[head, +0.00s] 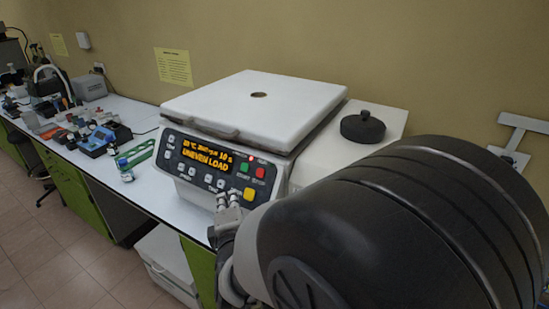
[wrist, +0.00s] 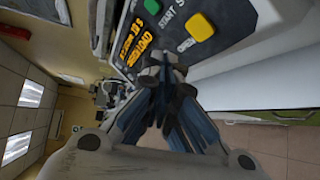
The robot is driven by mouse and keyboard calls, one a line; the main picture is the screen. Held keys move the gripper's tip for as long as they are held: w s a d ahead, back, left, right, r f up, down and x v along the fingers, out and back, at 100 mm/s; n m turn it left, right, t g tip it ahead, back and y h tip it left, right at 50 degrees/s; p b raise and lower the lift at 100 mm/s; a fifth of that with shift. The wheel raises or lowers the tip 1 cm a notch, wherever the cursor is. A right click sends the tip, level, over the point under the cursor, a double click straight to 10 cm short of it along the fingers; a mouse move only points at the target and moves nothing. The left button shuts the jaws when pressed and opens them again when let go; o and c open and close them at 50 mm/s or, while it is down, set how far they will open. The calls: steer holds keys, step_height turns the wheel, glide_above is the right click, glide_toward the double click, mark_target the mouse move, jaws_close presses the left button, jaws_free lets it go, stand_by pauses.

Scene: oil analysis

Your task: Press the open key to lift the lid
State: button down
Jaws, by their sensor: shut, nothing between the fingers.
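The centrifuge (head: 200,198) stands on the bench with its white lid (head: 235,105) lying flat, down on the body. Its dark front panel (head: 180,172) has a display (head: 207,157) with orange text that reads "UNEVEN LOAD". A green key (head: 245,167), a red key (head: 260,172) and a yellow key (head: 248,194) sit on the panel's right, above and beside several small keys. The wrist view shows the tips (wrist: 165,75) near the panel and the yellow key (wrist: 200,27); contact cannot be told.
A black round knob (head: 362,127) sits on a white surface right of the centrifuge. A green rack (head: 138,153) and a small bottle (head: 125,170) stand to the left on the bench. Farther left the bench is cluttered with instruments. My arm hides the right foreground.

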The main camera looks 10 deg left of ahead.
steer(key=shift+w+d+f+b, duration=0.3)
steer(key=shift+w+f+b, duration=0.2)
steer(key=shift+w, duration=0.25)
steer(key=shift+w+d+f+b, duration=0.35)
steer(key=shift+w+f, duration=0.15)
steer(key=shift+w, duration=0.25)
steer(key=shift+w, duration=0.1)
stand_by(0.3)
steer(key=shift+w+d+f, duration=0.1)
steer(key=shift+w+f, duration=0.15)
steer(key=shift+w+d+f+b, duration=0.1)
steer(key=shift+w+f+b, duration=0.15)
steer(key=shift+b, duration=0.25)
stand_by(0.5)
steer(key=shift+r, duration=0.1)
steer(key=shift+s+a+r+p, duration=0.2)
steer(key=shift+s+r+p, duration=0.2)
steer(key=shift+s, duration=0.2)
stand_by(0.3)
steer(key=s+r+p, duration=0.1)
steer(key=s+a, duration=0.1)
steer(key=s+r+p, duration=0.1)
steer(key=s, duration=0.1)
steer(key=shift+a+r+p, duration=0.3)
steer(key=shift+r+p, duration=0.05)
